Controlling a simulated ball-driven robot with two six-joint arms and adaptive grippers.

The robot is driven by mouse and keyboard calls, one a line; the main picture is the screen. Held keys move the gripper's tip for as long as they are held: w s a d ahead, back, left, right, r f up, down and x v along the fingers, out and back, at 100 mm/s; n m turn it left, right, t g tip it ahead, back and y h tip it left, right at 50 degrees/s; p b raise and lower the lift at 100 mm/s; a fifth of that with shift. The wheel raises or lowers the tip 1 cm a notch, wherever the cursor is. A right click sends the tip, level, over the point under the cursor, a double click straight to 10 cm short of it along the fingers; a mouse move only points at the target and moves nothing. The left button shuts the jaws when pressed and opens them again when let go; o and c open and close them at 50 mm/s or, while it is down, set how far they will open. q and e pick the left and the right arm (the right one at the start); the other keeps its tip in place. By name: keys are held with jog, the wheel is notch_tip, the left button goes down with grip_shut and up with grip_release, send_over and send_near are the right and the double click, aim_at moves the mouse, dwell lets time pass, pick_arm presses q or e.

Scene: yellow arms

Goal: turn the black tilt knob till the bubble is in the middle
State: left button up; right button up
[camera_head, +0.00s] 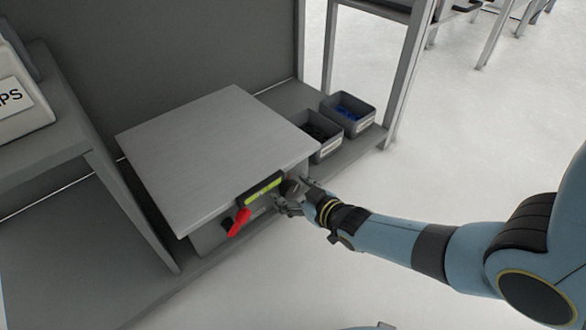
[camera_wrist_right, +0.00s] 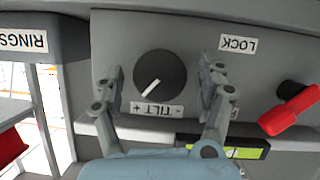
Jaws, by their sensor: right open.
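The black tilt knob (camera_wrist_right: 160,72) is a round dial with a white pointer line, on the grey front panel (camera_wrist_right: 265,75) in the right wrist view, which shows the panel upside down. A TILT label with plus and minus signs sits beside it. My right gripper (camera_wrist_right: 160,92) is open, one finger on each side of the knob, with gaps between fingers and knob. In the head view my right gripper (camera_head: 290,197) is at the panel. My left gripper is not visible.
A red lever (camera_head: 239,222) sticks out left of the level, near the LOCK label (camera_wrist_right: 239,44). The grey plate (camera_head: 210,150) is bare. Two grey bins (camera_head: 325,152) stand behind it to the right. The floor in front is clear.

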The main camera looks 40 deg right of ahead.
jog(key=c, duration=1.2)
jog(key=shift+o, duration=0.2)
jog(key=shift+a+n+h, duration=0.1)
jog(key=shift+n+h, duration=0.5)
jog(key=shift+n, duration=0.4)
jog(key=shift+n+h, duration=0.4)
jog(key=shift+n, duration=0.1)
jog(key=shift+f+n+t+h, duration=0.1)
jog(key=shift+n+t+h, duration=0.25)
jog(key=shift+n, duration=0.55)
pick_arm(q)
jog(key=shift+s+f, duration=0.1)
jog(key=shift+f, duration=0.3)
